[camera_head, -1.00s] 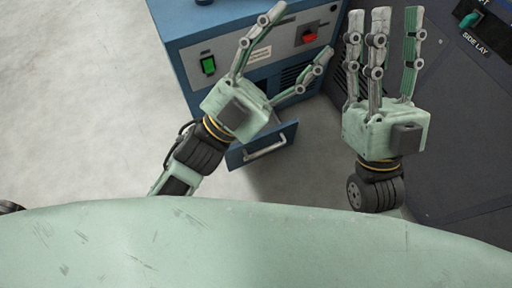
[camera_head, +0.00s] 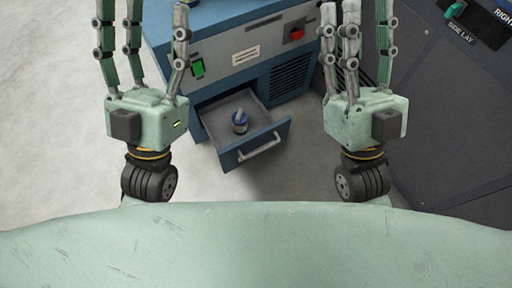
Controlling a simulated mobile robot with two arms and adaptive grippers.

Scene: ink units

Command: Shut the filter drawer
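The filter drawer (camera_head: 229,159) sticks out open from the lower front of the blue cabinet (camera_head: 245,77). It has a blue front with a pale bar handle (camera_head: 260,147). The fingertips of both are near or beyond the top edge of the view.
The cabinet front carries a green switch (camera_head: 197,67), a red switch (camera_head: 296,34) and a vent grille (camera_head: 290,77). A dark machine panel (camera_head: 455,110) with a teal knob (camera_head: 455,10) stands at the right. The floor (camera_head: 50,110) at the left is clear.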

